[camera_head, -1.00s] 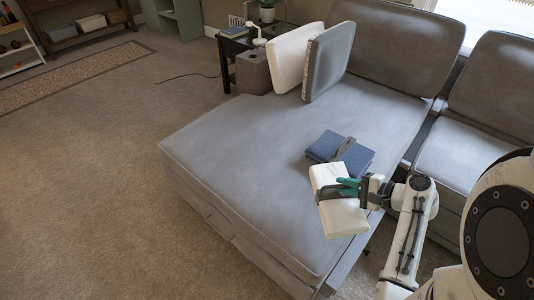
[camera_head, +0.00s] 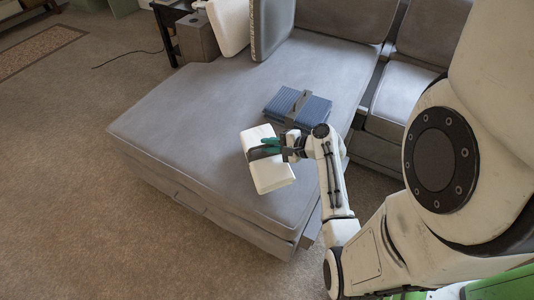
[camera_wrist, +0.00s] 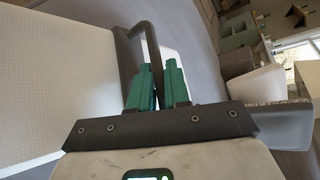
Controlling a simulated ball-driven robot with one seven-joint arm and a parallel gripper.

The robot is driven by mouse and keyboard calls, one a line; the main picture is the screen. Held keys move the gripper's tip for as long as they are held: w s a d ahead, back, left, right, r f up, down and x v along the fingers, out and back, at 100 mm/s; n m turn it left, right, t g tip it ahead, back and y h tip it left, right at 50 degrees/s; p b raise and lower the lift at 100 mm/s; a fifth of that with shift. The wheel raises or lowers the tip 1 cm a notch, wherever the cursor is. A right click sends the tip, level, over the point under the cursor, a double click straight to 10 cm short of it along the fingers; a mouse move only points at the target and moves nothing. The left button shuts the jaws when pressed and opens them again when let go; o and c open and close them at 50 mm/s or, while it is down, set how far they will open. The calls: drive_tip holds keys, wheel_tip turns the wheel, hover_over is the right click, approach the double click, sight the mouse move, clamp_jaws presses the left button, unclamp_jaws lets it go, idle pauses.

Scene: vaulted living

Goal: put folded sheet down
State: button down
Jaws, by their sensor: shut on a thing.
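The folded sheet (camera_head: 271,177) is a white, thick rectangular bundle with a dark strap across it. My gripper (camera_head: 271,147) has green fingers and is shut on the strap's dark handle. The bundle hangs tilted over the near right part of the grey chaise (camera_head: 200,120). I cannot tell whether it touches the cushion. In the wrist view, the sheet's white textured face (camera_wrist: 55,75) fills the left side, and the green fingers of my gripper (camera_wrist: 158,75) close around the dark bent handle.
A blue folded bundle (camera_head: 312,108) with a grey strap lies on the chaise just behind the white one. A white cushion (camera_head: 228,25) and a grey cushion (camera_head: 270,25) stand at the chaise's far end. The chaise's left and middle surface is clear.

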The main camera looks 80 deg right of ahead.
sight(266, 153)
drive_tip(key=f, duration=0.2)
drive_tip(key=w+f+b, duration=0.1)
drive_tip(key=f, duration=0.1)
drive_tip(key=c, duration=1.1)
unclamp_jaws()
drive_tip(key=shift+s, duration=0.15)
